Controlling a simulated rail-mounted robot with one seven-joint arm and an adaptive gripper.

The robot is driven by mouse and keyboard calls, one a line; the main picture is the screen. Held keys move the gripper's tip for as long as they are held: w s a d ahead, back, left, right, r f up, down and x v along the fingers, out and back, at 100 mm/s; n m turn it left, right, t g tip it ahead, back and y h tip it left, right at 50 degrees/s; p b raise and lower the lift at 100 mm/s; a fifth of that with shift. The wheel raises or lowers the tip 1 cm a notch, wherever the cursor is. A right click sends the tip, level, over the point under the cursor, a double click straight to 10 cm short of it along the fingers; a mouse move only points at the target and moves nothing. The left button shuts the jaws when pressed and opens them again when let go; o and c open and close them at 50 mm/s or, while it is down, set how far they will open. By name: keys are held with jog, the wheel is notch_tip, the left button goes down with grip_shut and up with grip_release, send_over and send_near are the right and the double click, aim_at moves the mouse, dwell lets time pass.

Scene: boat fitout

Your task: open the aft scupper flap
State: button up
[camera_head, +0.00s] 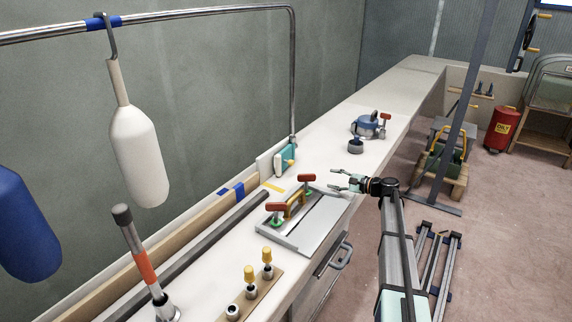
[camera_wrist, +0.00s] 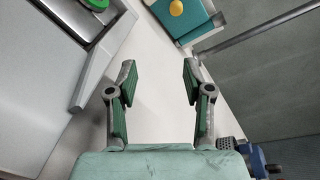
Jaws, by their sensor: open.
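A small teal flap (camera_head: 285,161) with a yellow knob (camera_head: 291,163) stands upright against a pale block at the wall side of the white deck; it looks like the scupper flap. Whether it is shut is too small to tell. In the wrist view the teal flap (camera_wrist: 183,20) and its yellow knob (camera_wrist: 176,7) show at the top edge, partly cut off, beyond my fingers. My gripper (camera_head: 340,180) is open and empty, above the deck's outer edge and to the right of the flap, clear of it. The open fingers (camera_wrist: 158,78) have only white deck between them.
A grey hatch plate (camera_head: 309,224) with red-handled clamps (camera_head: 306,178) lies just left of my gripper. A blue winch-like device (camera_head: 368,125) and a dark round part (camera_head: 355,146) stand farther along. A steel rail (camera_head: 293,80) rises near the flap. Deck between gripper and flap looks clear.

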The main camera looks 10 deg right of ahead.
aim_at(293, 163)
jog(key=w+m, duration=0.1)
jog(key=w+a+m+y, duration=0.1)
jog(key=m, duration=0.1)
jog(key=a+m, duration=0.1)
jog(key=m, duration=0.1)
jog(key=shift+w+a+r+t+y, duration=0.1)
jog(key=shift+w+r+t+y, duration=0.1)
jog(key=shift+w+t+y, duration=0.2)
jog(key=shift+w+a+r+m, duration=0.1)
jog(key=shift+w+a+m, duration=0.2)
jog(key=shift+m, duration=0.2)
jog(key=p+x, duration=0.1)
jog(key=x, duration=1.5)
jog(key=shift+w+a+r, duration=0.1)
jog(key=shift+w+a, duration=0.05)
jog(key=shift+a, duration=0.2)
grip_shut()
